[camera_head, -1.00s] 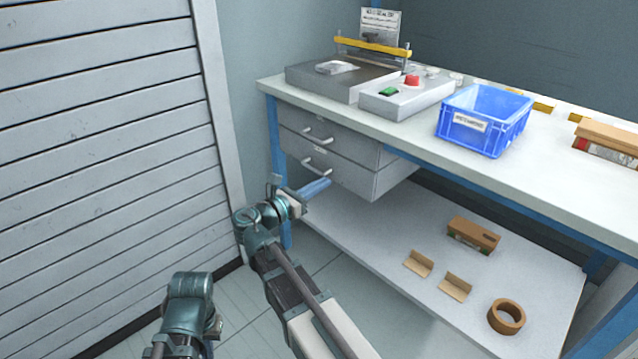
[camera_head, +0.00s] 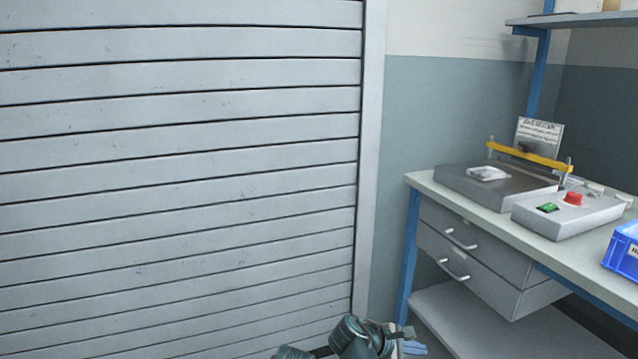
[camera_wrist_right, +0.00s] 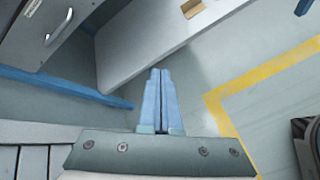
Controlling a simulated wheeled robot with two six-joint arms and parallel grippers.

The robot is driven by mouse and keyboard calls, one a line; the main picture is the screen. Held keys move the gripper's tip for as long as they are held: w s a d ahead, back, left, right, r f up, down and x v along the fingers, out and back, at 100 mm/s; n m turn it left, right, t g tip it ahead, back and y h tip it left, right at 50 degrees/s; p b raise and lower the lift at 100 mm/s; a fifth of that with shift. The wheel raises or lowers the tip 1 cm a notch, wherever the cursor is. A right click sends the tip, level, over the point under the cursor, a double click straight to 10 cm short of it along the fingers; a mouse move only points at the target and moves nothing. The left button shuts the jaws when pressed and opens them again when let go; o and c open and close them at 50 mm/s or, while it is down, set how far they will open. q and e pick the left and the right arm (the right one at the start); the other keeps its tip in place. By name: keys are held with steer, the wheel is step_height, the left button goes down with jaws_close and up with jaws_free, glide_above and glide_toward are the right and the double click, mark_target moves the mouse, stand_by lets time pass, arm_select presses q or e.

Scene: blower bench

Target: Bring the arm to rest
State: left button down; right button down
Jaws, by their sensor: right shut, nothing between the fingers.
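My right gripper (camera_head: 412,348) shows at the bottom edge of the head view, in front of the bench's left end, with most of the arm cut off. In the right wrist view its two blue fingers (camera_wrist_right: 160,98) lie side by side, shut, with nothing between them. They point over the floor, near the edge of the bench's lower shelf (camera_wrist_right: 150,45), and look clear of it. My left gripper is not in view.
A slatted grey shutter (camera_head: 180,180) fills the left. The bench (camera_head: 408,250) at the right bears a sealing machine (camera_head: 490,190), a control box (camera_head: 560,215) and a blue bin (camera_head: 625,250). Drawers (camera_head: 475,260) hang below. Yellow tape (camera_wrist_right: 270,70) marks open floor.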

steer(key=s+a+f+m+g+y+p, duration=0.25)
steer(key=s+a+m+y, duration=0.25)
steer(key=s+a, duration=0.3)
steer(key=s+a+f+m+g+y+p, duration=0.1)
steer(key=s+a+f+m+g+y, duration=0.15)
steer(key=s+a+m+y, duration=0.55)
step_height(320, 180, up, 36)
steer(key=w+a+n+t+h+p, duration=0.1)
steer(key=w+a+n+h+p, duration=0.1)
steer(key=p, duration=3.4)
steer(key=shift+w+a+n+h+p, duration=0.2)
steer(key=shift+w+n+h+p, duration=0.15)
steer(key=shift+h, duration=0.35)
steer(key=shift+f, duration=0.15)
